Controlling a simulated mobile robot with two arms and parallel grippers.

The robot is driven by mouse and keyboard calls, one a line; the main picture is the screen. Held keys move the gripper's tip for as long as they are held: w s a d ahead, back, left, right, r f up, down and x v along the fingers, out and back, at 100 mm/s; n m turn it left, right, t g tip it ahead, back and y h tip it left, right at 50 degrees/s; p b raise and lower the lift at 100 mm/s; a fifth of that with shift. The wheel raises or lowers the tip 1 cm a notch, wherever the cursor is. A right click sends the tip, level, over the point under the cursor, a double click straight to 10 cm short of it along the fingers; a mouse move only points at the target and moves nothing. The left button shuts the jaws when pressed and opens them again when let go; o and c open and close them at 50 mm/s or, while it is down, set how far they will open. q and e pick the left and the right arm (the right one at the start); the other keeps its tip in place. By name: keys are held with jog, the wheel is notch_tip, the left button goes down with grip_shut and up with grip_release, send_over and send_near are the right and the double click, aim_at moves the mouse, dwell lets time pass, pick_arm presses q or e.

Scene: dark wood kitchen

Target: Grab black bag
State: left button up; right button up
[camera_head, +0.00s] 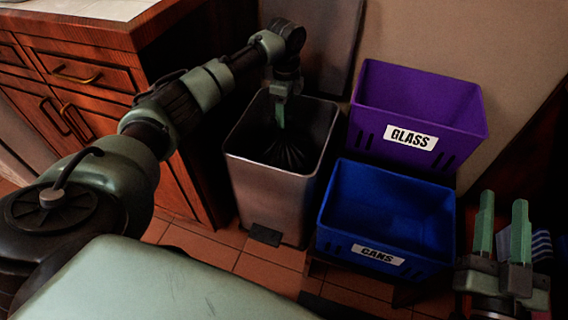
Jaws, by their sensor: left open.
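The black bag (288,155) is inside the tall grey metal bin (268,192), its gathered folds showing below the rim. My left gripper (280,118) points down into the mouth of the bin, above the gathered top of the bag. It is open, and its fingertips overlap in this view. I cannot tell whether they touch the bag. My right gripper (502,225) is at the lower right, fingers up and apart, open and empty, away from the bag.
A purple crate (458,118) labelled GLASS and a blue crate (335,232) labelled CANS stand right of the bin. A wooden cabinet (190,170) stands close on its left. A bin pedal (264,235) sits at its front. Tiled floor (205,250) shows in front.

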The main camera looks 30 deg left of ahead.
pick_arm(q)
notch_tip(320, 180, down, 5)
jog(key=shift+s+a+r+b, duration=0.1)
jog(key=shift+s+a+b, duration=0.05)
jog(key=shift+b, duration=1.05)
grip_shut()
pick_arm(e)
jog(key=s+r+t+y, duration=0.2)
jog(key=s+r+t, duration=0.4)
jog(key=r, duration=0.3)
jog(key=shift+s+d+r+t+y, duration=0.15)
jog(key=shift+r+t+y, duration=0.2)
jog(key=shift+t+y, duration=0.05)
